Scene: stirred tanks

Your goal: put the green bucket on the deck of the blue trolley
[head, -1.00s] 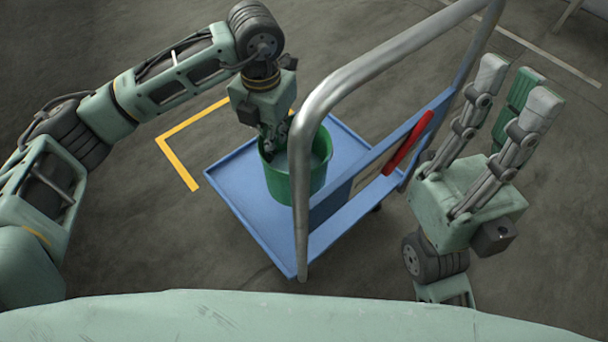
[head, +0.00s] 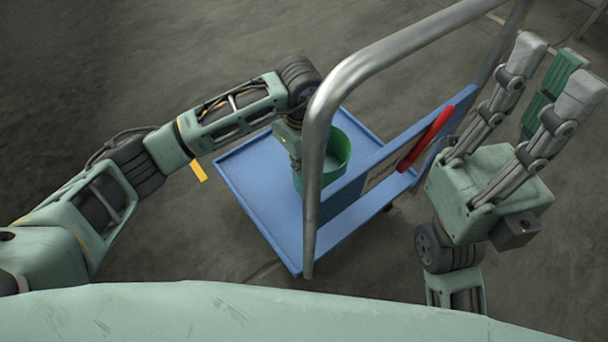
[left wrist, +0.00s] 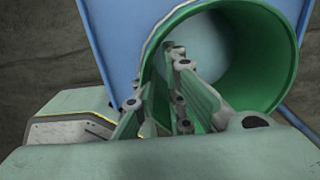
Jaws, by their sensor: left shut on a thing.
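The green bucket (head: 337,158) is over the deck of the blue trolley (head: 245,175), near the trolley's red-marked side panel. The trolley's grey handle and my left arm hide part of it, and I cannot tell whether its base touches the deck. My left gripper (head: 290,140) is at the bucket's near left side, its fingers hidden in the head view. In the left wrist view, its fingers (left wrist: 163,95) are shut on the rim of the bucket (left wrist: 285,60), with blue deck behind. My right gripper (head: 556,75) is open and empty, right of the trolley.
The thick grey handle (head: 345,85) arches up in front of the bucket, close to my left wrist. The side panel (head: 375,180) carries a red bar (head: 425,138). A yellow floor mark (head: 198,170) shows left of the deck. The deck's left part is bare.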

